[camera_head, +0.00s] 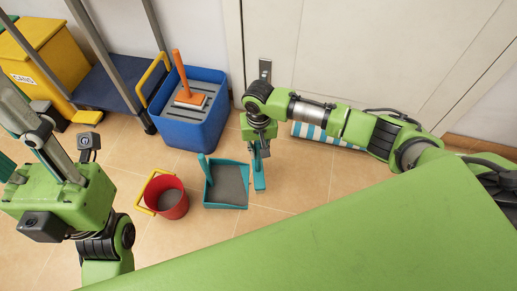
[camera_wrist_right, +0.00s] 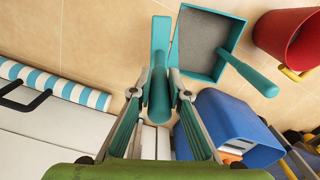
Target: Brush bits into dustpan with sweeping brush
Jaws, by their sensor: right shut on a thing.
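The teal sweeping brush (camera_head: 259,177) is upright with its head down at the floor, beside the right side of the dustpan. My right gripper (camera_head: 263,143) is shut on its handle; in the right wrist view the handle (camera_wrist_right: 159,88) sits between both fingers and the flat head (camera_wrist_right: 161,35) reaches beyond. The teal dustpan (camera_head: 227,205) lies flat on the tiles, its grey inside facing up and its handle rising at the back left. No separate bits can be made out. My left gripper (camera_head: 8,140) is at the left edge, partly cut off, its fingers apart, far from the dustpan.
A red bucket (camera_head: 172,204) with a yellow handle stands left of the dustpan. Behind are a blue bin (camera_head: 190,127) holding an orange-handled tool, a cart (camera_head: 112,88) and a yellow container (camera_head: 43,65). A blue-and-white striped roll (camera_head: 312,132) lies by the door. Floor in front is clear.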

